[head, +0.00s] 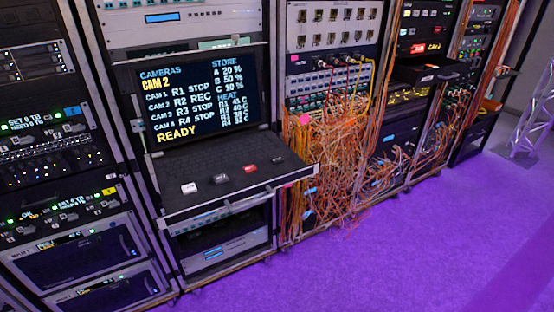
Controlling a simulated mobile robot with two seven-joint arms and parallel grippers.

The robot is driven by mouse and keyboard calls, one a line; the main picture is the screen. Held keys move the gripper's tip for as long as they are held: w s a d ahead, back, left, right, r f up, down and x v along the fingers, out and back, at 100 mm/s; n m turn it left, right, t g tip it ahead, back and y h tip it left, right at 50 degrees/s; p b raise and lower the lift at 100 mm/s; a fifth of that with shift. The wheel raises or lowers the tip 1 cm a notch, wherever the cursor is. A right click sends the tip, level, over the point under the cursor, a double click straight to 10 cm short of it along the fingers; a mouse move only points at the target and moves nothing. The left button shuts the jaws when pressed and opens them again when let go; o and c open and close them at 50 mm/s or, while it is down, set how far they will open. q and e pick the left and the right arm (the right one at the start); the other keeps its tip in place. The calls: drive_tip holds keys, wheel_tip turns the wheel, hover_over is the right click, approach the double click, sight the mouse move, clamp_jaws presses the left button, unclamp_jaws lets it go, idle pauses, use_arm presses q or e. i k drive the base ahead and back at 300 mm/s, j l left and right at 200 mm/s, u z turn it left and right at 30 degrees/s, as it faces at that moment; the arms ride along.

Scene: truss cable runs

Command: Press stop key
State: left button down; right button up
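A pull-out drawer (203,199) juts from the second rack, with a row of keys on its dark top. From left to right they are a white key (189,188), a dark grey key (221,178), a red key (250,168) and a black key (277,160). Their labels are too small to read, so I cannot tell which is the stop key. The screen (205,97) above the drawer reads CAM 2, with R2 REC, the other recorders STOP, and READY at the bottom. Neither of my grippers is in view.
A handle bar (248,202) runs along the drawer's front edge. Tangled orange cables (335,170) hang from the rack to the right, close to the drawer. More racks stand on both sides. The purple floor (380,260) in front is clear. A truss (535,115) stands far right.

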sight(277, 160)
drive_tip(key=i+l+u, duration=0.35)
drive_tip(key=l, duration=0.35)
drive_tip(key=i+l+u, duration=0.15)
drive_tip(key=l, duration=0.25)
drive_tip(key=i, duration=0.1)
